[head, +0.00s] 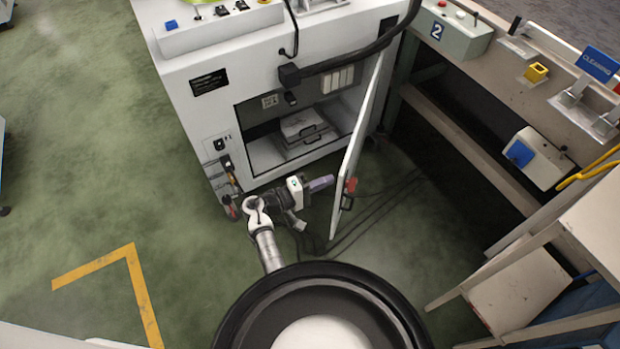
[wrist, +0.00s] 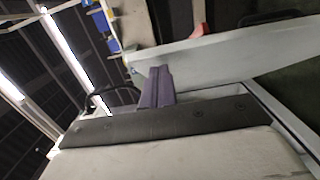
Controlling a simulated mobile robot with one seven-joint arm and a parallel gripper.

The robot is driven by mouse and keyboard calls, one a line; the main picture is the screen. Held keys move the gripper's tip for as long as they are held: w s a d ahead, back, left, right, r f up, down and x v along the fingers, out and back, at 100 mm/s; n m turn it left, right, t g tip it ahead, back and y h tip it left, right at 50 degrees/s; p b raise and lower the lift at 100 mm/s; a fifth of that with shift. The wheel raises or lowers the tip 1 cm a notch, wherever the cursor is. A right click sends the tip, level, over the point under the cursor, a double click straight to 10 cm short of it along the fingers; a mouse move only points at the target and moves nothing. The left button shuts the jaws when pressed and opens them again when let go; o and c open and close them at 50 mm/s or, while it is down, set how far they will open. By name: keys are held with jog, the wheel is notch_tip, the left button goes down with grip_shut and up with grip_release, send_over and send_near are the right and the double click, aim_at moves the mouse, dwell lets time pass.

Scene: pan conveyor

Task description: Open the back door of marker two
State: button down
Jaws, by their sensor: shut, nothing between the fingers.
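The white machine cabinet (head: 245,140) stands at the upper middle of the head view. Its back door (head: 360,140), a thin pale panel, stands swung out from the right side of the opening, showing the inside (head: 300,125). A red handle part (head: 350,186) is on the door's lower near portion. My gripper (head: 326,183) has purple fingers, shut and empty. It is low in front of the opening, left of the door on its inner side, pointing at it. The wrist view shows the closed fingers (wrist: 157,88) close to the door panel (wrist: 225,58); I cannot tell whether they touch.
A workbench (head: 510,85) with a box marked 2 (head: 437,30) runs along the right. A wooden-edged table (head: 595,225) stands at lower right. Cables lie on the floor near the door. Green floor (head: 90,170) is clear on the left.

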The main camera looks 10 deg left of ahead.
jog(key=shift+d, duration=0.3)
jog(key=shift+s, duration=0.1)
jog(key=d+n+t+y+b, duration=0.2)
jog(key=d+t+b, duration=0.1)
jog(key=d, duration=3.4)
jog(key=shift+w+d+n+y, duration=0.2)
jog(key=shift+d+n+y, duration=0.1)
jog(key=shift+n, duration=0.1)
notch_tip(320, 180, up, 20)
jog(key=p, duration=1.5)
jog(key=shift+p, duration=0.4)
